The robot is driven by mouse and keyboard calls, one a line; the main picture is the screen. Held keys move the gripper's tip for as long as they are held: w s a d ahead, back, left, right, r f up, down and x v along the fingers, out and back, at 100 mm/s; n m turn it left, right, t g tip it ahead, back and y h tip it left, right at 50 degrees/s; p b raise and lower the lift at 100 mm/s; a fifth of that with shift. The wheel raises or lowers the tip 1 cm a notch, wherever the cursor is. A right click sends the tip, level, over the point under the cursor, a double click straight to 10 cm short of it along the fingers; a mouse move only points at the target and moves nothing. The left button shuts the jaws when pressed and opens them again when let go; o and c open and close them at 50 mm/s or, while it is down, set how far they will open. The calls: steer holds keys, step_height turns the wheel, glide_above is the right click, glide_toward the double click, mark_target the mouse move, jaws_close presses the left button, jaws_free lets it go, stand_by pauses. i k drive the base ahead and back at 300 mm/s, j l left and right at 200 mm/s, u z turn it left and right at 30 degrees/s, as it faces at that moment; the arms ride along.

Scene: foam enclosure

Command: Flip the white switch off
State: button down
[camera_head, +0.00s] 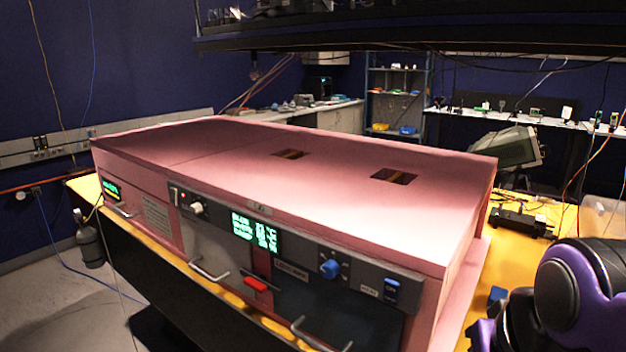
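The pink enclosure (330,185) stands on a yellow table with its control front facing me. At the left end of its dark upper panel is a small, narrow white part (177,197) that looks like the white switch. Just right of it is a rounded white knob (197,208). The switch is too small to tell which way it is set. My arm, purple and black, shows at the lower right, well away from the white switch. My gripper is outside the picture.
The front also has a green-lettered display (254,232), a red handle (256,285), a blue knob (330,268), a blue switch (392,289) and protruding metal handles (209,270). A dark shelf (400,35) overhangs the back.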

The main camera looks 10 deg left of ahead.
mark_target(173, 192)
steer(key=i+j+z, duration=0.1)
steer(key=j+z, duration=0.25)
steer(key=j, duration=0.35)
steer(key=j+z, duration=0.4)
steer(key=j, duration=1)
steer(key=k+j+z, duration=0.1)
steer(key=j, duration=1.3)
steer(key=k+j, duration=0.15)
steer(key=j, duration=0.5)
steer(key=i+z, duration=0.05)
